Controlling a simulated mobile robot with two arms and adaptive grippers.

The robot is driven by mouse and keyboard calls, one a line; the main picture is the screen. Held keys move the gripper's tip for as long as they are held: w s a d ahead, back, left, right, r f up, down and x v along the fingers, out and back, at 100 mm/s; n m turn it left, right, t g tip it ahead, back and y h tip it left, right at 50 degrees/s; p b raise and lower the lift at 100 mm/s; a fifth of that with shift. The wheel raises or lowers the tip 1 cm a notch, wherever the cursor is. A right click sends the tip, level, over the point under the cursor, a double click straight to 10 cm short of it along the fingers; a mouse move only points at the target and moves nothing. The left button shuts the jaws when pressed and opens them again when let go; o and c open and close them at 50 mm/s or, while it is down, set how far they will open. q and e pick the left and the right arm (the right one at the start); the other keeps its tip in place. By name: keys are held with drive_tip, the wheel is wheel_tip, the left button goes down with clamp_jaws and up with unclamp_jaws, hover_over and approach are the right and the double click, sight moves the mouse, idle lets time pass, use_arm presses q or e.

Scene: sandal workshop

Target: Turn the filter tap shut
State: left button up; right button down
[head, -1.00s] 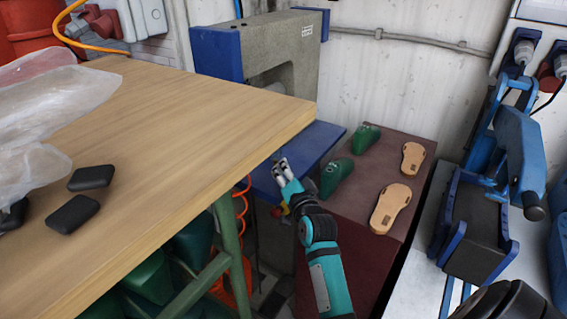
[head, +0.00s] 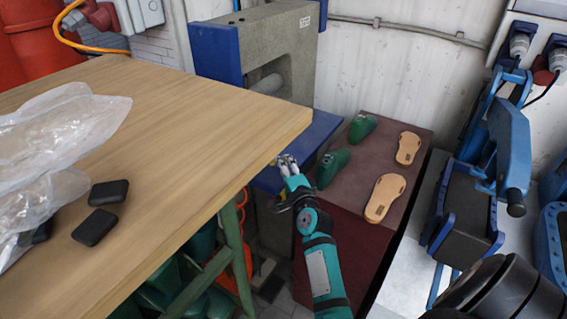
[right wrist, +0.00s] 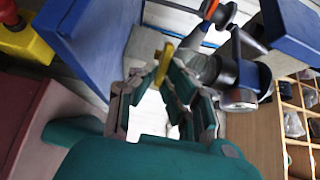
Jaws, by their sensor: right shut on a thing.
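My right gripper (head: 287,160) is beside the front right corner of the wooden table, in front of the blue plate of a press. In the right wrist view the yellow tap lever (right wrist: 163,62) stands between the fingertips of my right gripper (right wrist: 160,76), which is shut on it. The lever tilts slightly in that picture. The dark filter body with grey metal parts (right wrist: 238,98) is close by on the right. In the head view the tap is hidden, and my left gripper is out of view.
The wooden table (head: 190,110) holds plastic bags (head: 60,125) and black blocks (head: 95,227). The grey and blue press (head: 285,45) is behind. A brown box (head: 372,155) carries green lasts and tan soles (head: 385,197). A blue machine (head: 465,210) stands right.

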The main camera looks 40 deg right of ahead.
drive_tip(key=shift+f, duration=0.15)
idle(0.3)
drive_tip(key=c, duration=1.4)
unclamp_jaws()
